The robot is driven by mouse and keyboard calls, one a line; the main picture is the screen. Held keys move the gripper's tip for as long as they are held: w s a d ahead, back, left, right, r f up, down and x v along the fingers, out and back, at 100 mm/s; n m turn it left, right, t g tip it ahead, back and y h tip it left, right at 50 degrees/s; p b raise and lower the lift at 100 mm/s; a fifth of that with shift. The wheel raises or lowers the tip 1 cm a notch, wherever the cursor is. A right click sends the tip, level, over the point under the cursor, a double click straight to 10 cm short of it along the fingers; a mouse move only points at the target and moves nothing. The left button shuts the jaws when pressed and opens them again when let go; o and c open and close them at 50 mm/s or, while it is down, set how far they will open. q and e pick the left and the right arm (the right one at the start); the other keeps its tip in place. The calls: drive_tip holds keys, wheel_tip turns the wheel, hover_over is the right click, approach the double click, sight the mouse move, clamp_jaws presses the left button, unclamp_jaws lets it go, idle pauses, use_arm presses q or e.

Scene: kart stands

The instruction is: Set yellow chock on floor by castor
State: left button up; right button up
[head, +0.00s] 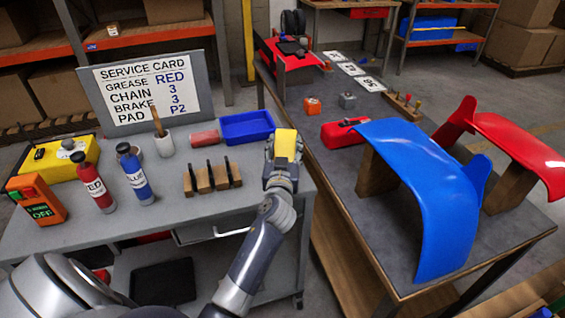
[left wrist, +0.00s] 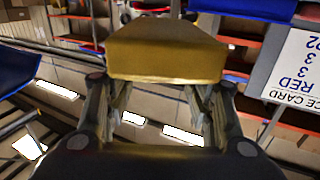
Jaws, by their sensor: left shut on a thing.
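My left gripper (head: 283,160) is shut on the yellow chock (head: 286,143). It holds the chock at the right edge of the grey cart (head: 235,205), near the gap beside the wooden-edged table. In the left wrist view the chock (left wrist: 165,52) is a yellow block between the two fingers. A dark castor (head: 298,301) shows small at the cart's lower right leg. My right gripper is not in view.
The cart carries a service card (head: 147,90), red bottle (head: 95,188), blue bottle (head: 134,175), blue tray (head: 247,127) and slotted wooden block (head: 212,178). The table at right holds a blue curved panel (head: 425,190) and a red one (head: 520,152). The gap between cart and table is narrow.

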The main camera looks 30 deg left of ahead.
use_arm(q)
drive_tip(key=shift+f+b, duration=0.55)
drive_tip(key=shift+f, duration=1.65)
drive_tip(key=shift+f, duration=0.15)
drive_tip(key=o, duration=1.2)
drive_tip(key=shift+o, duration=0.2)
